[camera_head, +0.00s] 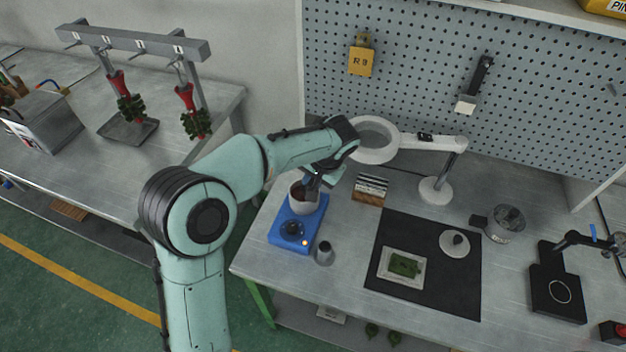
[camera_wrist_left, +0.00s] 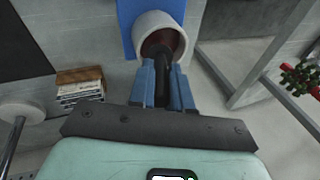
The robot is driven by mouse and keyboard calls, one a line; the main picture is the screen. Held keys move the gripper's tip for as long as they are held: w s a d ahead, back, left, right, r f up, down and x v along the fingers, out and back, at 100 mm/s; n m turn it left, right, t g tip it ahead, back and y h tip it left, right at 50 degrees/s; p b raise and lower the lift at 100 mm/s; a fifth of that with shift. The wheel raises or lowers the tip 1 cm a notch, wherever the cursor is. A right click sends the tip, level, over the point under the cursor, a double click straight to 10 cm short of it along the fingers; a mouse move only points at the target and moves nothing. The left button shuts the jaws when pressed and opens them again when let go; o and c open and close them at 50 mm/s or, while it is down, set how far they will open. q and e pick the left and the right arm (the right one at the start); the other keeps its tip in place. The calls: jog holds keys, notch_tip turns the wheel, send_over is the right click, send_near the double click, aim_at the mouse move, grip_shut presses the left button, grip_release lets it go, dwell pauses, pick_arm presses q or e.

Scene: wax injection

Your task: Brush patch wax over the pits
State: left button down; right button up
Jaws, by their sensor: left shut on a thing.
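My left gripper (camera_head: 314,182) is over the pale wax pot (camera_head: 299,205), shut on a dark handle. In the left wrist view the dark handle (camera_wrist_left: 163,90) sits between the blue fingers and reaches into the pot (camera_wrist_left: 160,22), which has reddish-brown contents. The handle's lower end is hidden in the pot, so I cannot see bristles. The pot stands on a blue heater (camera_head: 287,240) with a knob. A green wax piece (camera_head: 404,265) lies on a pale tray (camera_head: 386,266) on the black mat (camera_head: 425,222); its pits are too small to tell. My right gripper is not in view.
A magnifier lamp (camera_head: 375,157) arches behind the pot, near my wrist. A small grey cup (camera_head: 325,255) stands right of the heater. A wooden block with plates (camera_head: 370,187), a white knobbed disc (camera_head: 455,243) and a grey canister (camera_head: 504,226) stand farther right.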

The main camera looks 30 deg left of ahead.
pick_arm(q)
jog(key=shift+r+p, duration=1.35)
jog(key=shift+r, duration=1.55)
jog(key=shift+w, duration=0.1)
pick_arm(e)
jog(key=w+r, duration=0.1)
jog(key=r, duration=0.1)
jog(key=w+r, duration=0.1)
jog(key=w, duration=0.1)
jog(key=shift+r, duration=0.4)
pick_arm(q)
jog(key=shift+f, duration=0.1)
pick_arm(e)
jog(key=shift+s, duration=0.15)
